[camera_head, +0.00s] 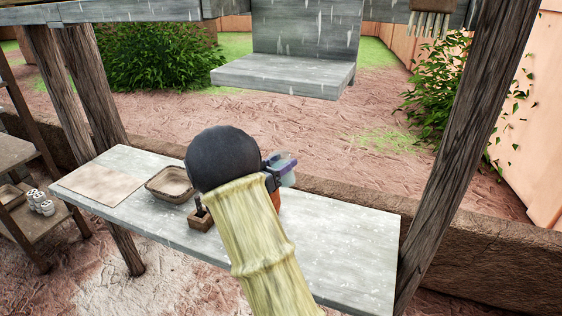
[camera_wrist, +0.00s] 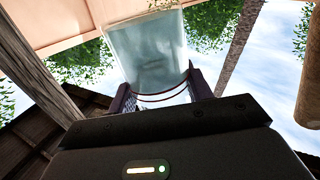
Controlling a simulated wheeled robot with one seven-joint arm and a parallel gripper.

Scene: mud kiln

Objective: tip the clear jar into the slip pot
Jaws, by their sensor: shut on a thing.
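The clear jar (camera_head: 288,174) is a pale blue see-through vessel, held above the table just right of my dark wrist in the head view. It looks tilted there. In the wrist view the jar (camera_wrist: 147,48) fills the space beyond the fingers. My gripper (camera_head: 274,171) is shut on it; in the wrist view one finger of my gripper (camera_wrist: 161,94) is on each side of its near end. An orange-brown pot (camera_head: 275,200), seemingly the slip pot, stands on the table below the jar. My arm hides most of it, so its mouth and contents do not show.
The grey table (camera_head: 350,230) is clear at its right end. A shallow basket (camera_head: 171,184), a small wooden box (camera_head: 201,219) and a flat tan board (camera_head: 100,187) lie to the left. Wooden posts (camera_head: 450,130) flank the table; a low mud wall (camera_head: 480,255) runs behind.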

